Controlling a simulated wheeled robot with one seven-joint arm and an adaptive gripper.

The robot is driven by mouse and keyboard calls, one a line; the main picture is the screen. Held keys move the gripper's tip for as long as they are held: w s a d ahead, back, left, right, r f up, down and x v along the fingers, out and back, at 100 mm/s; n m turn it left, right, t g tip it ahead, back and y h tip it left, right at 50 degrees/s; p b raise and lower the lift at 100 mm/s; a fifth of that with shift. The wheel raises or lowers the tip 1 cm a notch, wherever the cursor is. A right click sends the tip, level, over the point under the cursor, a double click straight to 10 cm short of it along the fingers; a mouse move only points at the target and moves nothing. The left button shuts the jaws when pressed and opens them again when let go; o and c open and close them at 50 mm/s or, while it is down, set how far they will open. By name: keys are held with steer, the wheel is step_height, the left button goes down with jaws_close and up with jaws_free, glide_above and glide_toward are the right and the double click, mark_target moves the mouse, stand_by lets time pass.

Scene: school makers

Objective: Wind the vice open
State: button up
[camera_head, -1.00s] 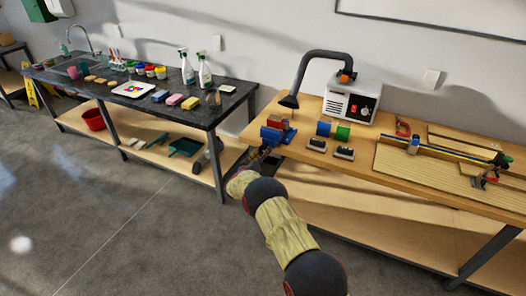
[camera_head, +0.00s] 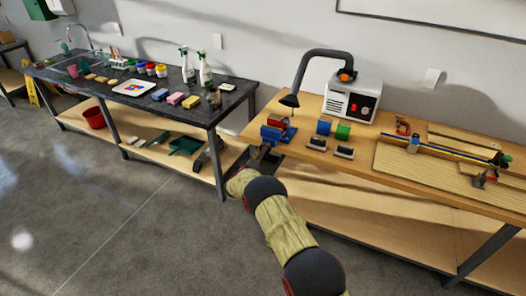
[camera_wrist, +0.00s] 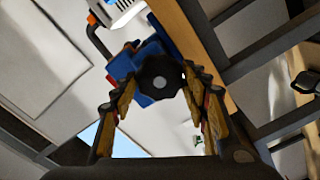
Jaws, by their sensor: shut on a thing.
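The blue vice (camera_head: 271,134) is mounted at the left front corner of the wooden workbench (camera_head: 395,189). A red block-like thing (camera_head: 277,121) shows at the top of the vice. In the wrist view the blue vice body (camera_wrist: 150,57) lies behind a dark round knob (camera_wrist: 160,77) with a grey centre, at the vice's near end. My gripper (camera_wrist: 163,92) is shut on this knob, one yellow-padded finger on each side. In the head view my gripper (camera_head: 263,158) is small and dark, just below the vice at the bench edge. The jaw gap is hidden.
A fume extractor (camera_head: 350,100) with a bent black hose stands behind the vice. Blue and green spools (camera_head: 341,132) and black-topped blocks (camera_head: 343,152) sit to its right. A dark-topped sink bench (camera_head: 205,114) stands to the left, with a gap between the benches.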

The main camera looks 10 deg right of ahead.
steer(key=shift+w+r, duration=0.1)
steer(key=shift+r, duration=0.15)
steer(key=o, duration=1.1)
steer(key=shift+d+f, duration=0.1)
steer(key=shift+f, duration=0.15)
steer(key=shift+o, duration=0.2)
steer(key=v, duration=1.2)
